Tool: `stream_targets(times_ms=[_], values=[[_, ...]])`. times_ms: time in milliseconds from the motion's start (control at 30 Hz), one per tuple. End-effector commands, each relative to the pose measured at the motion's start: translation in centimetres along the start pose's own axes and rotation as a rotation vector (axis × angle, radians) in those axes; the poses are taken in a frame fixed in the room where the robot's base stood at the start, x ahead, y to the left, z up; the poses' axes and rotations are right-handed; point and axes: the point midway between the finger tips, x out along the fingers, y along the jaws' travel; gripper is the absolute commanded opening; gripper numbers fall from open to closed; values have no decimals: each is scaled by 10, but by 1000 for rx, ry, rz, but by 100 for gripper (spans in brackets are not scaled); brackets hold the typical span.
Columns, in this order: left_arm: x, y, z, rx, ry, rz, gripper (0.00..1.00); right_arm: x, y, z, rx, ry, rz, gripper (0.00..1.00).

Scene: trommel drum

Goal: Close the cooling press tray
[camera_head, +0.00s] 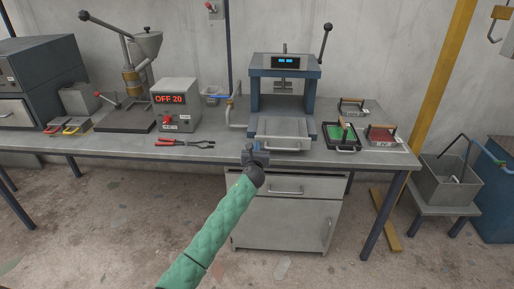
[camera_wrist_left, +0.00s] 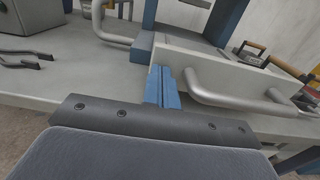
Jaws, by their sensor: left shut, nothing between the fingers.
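The cooling press (camera_head: 285,75) stands at the back of the bench, with a blue frame and a blue-lit display. Its grey tray (camera_head: 283,126) sticks out at the front, with a bar handle on its front face. The tray front (camera_wrist_left: 215,66) and handle (camera_wrist_left: 235,99) also show large in the left wrist view. My left gripper (camera_head: 254,149) is just in front of the tray's left front corner. In the wrist view its blue fingers (camera_wrist_left: 162,86) are together and empty, beside the handle's left end; I cannot tell whether they touch the tray. My right gripper is not in view.
Red-handled tongs (camera_head: 184,143) lie on the bench to the left, near a control box (camera_head: 177,105) reading "OFF 20". Small trays with green (camera_head: 341,134) and red (camera_head: 383,134) contents sit right of the press. A cabinet (camera_head: 285,205) is below the bench.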

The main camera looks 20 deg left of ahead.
Motion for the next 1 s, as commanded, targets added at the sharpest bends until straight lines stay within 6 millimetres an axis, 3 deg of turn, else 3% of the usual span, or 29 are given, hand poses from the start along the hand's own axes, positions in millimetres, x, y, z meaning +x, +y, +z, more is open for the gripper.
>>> stream_targets(times_ms=[267, 467, 567, 800, 1000], values=[[3, 0, 0, 0, 0, 0, 0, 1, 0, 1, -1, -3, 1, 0], [24, 1, 1, 1, -2, 1, 0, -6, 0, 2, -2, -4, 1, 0], [42, 0, 1, 1, -2, 1, 0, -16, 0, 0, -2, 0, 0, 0], [88, 1, 0, 1, -2, 1, 0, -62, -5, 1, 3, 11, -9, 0], [112, 0, -1, 1, -1, 1, 0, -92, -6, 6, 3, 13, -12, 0]])
